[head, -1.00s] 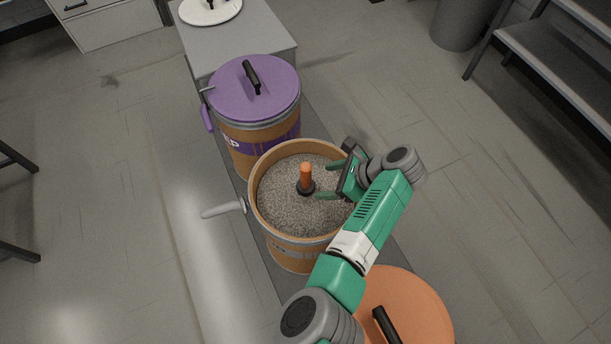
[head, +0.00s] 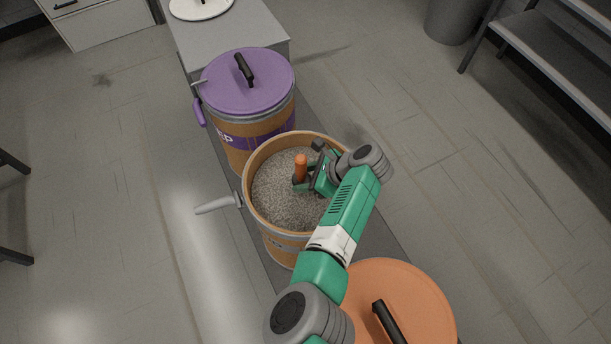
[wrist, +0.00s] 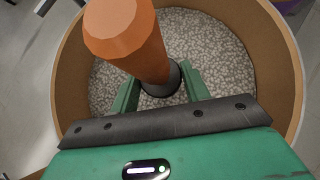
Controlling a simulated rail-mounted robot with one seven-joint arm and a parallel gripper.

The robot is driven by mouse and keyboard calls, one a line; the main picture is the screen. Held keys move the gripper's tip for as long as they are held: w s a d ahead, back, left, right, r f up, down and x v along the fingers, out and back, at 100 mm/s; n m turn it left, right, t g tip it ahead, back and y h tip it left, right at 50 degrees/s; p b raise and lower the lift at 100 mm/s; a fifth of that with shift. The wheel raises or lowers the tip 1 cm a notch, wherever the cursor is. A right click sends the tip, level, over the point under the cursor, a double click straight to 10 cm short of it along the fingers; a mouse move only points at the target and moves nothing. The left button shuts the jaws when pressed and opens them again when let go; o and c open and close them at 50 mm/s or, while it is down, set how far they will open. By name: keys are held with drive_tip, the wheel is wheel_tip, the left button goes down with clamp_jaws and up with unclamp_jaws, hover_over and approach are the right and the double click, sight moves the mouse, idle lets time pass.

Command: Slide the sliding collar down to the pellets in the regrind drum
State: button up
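The regrind drum (head: 249,197) stands open, a tan drum with grey pellets (head: 275,205) inside. An orange post (head: 301,168) stands up from the pellets, and it looms large in the wrist view (wrist: 128,35). The sliding collar (wrist: 160,82) is a black ring low around the post, close above or at the pellets; I cannot tell which. My gripper (wrist: 160,88) reaches into the drum from the right, its green fingers on either side of the collar. The fingers look very close to the collar, but whether they press on it is unclear. In the head view my gripper partly hides the collar.
A purple-lidded drum (head: 248,85) stands behind, and an orange-lidded drum (head: 415,300) in front. A pale handle (head: 215,206) sticks out left of the open drum. A grey bench (head: 230,35) and metal shelves (head: 560,60) stand farther off. The floor left is clear.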

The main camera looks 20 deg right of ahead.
drive_tip(key=c, duration=0.6)
wheel_tip(320, 180, down, 3)
drive_tip(key=shift+f+b, duration=0.15)
drive_tip(key=shift+b, duration=0.55)
drive_tip(key=shift+c, duration=0.2)
drive_tip(key=o, duration=1.4)
drive_tip(key=shift+p+v, duration=1.6)
drive_tip(key=shift+v, duration=2.4)
drive_tip(key=shift+w, duration=0.1)
